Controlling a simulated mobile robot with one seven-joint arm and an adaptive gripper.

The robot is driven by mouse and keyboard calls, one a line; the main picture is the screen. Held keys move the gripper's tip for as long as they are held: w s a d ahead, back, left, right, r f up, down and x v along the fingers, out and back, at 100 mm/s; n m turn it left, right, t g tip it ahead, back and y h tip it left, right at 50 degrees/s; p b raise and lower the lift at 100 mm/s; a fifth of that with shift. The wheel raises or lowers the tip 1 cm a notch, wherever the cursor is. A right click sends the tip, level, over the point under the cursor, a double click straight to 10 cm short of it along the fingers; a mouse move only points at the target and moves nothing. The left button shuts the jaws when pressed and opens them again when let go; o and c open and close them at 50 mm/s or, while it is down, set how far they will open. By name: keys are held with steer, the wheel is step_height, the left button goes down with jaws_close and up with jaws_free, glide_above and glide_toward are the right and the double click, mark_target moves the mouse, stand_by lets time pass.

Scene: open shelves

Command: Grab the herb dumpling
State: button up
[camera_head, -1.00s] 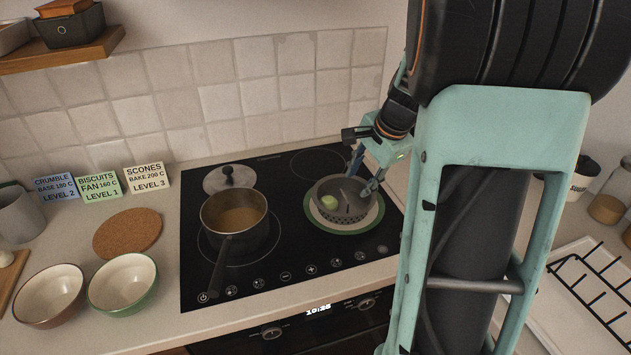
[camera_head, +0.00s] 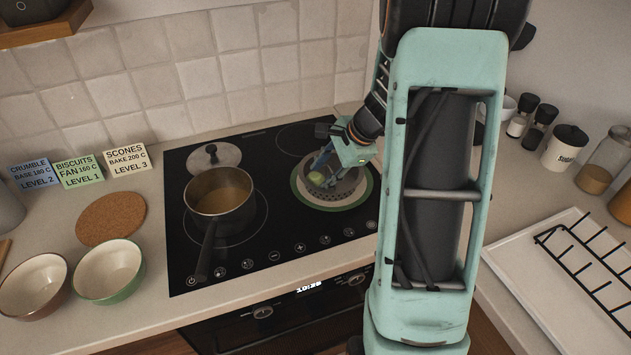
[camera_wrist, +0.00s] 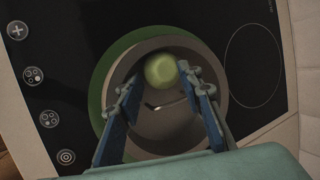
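The herb dumpling (camera_wrist: 161,71) is a small pale green ball inside the grey steamer pot (camera_wrist: 137,139) in the wrist view. It lies near the far wall of the pot, just beyond my fingertips. It also shows in the head view (camera_head: 317,179), partly behind my fingers. My gripper (camera_wrist: 158,80) is open and reaches down into the pot, its two blue fingers spread with nothing between them. In the head view my gripper (camera_head: 324,165) is over the pot (camera_head: 345,190), which sits on a green-rimmed plate (camera_head: 333,205) on the hob.
A saucepan of brown liquid (camera_head: 220,192) stands left of the steamer, its handle toward the front. A lid (camera_head: 212,157) lies behind it. Two bowls (camera_head: 108,270) and a cork mat (camera_head: 110,219) are at the left. A white tray with a black rack (camera_head: 560,265) is at the right.

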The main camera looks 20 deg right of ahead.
mark_target(315, 181)
steer(key=shift+x, duration=1.25)
steer(key=shift+s+a+f, duration=0.1)
steer(key=c, duration=0.5)
